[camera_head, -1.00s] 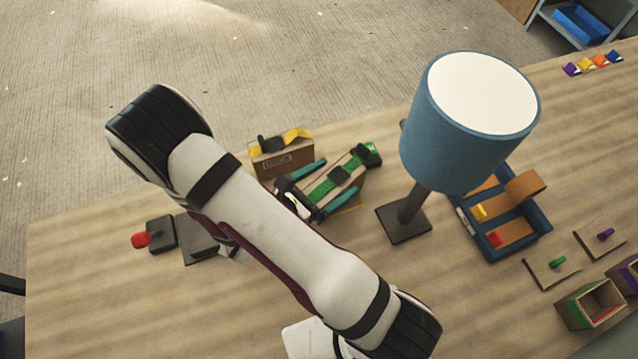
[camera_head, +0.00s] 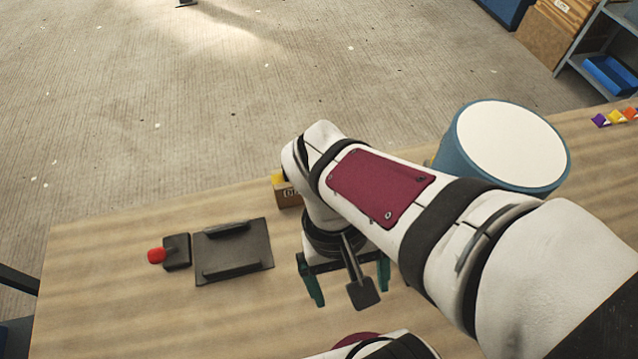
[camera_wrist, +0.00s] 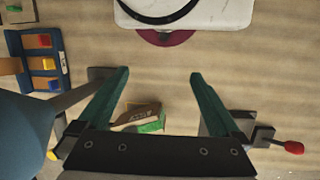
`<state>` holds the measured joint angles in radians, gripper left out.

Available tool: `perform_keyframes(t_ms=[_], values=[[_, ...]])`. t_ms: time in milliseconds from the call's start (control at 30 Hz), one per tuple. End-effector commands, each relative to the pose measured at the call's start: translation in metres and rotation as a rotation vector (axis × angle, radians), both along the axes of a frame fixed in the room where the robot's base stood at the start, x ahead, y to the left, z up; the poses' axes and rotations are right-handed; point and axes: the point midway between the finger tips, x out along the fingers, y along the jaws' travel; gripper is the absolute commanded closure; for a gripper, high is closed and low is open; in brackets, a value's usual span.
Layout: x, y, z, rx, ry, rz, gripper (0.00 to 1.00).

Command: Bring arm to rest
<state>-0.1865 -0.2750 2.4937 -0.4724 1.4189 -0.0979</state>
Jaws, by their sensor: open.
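My gripper (camera_head: 349,284) hangs above the wooden table (camera_head: 110,290) in the head view, with its two green fingers spread apart and nothing between them. In the wrist view my gripper (camera_wrist: 160,78) is also open and empty, with bare table between the fingertips. My white arm crosses the right half of the head view and hides much of the table behind it.
A dark plate with raised bars (camera_head: 240,252) and a black block with a red knob (camera_head: 176,252) lie left of my gripper. A blue lamp (camera_head: 462,150) stands behind my arm. A blue tray (camera_wrist: 45,60) shows in the wrist view. The front left table is clear.

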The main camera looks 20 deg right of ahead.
Motion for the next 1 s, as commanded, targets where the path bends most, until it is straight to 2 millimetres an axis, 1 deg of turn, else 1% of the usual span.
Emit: perform_keyframes(t_ms=[33, 100, 200, 1000], values=[[-0.002, 0.006, 0.008, 0.068, -0.083, -0.144, 0.0], [-0.002, 0.016, 0.016, 0.147, -0.163, -0.301, 0.0], [0.0, 0.023, 0.022, 0.205, -0.22, -0.407, 0.0], [0.0, 0.025, 0.023, 0.213, -0.225, -0.418, 0.0]])
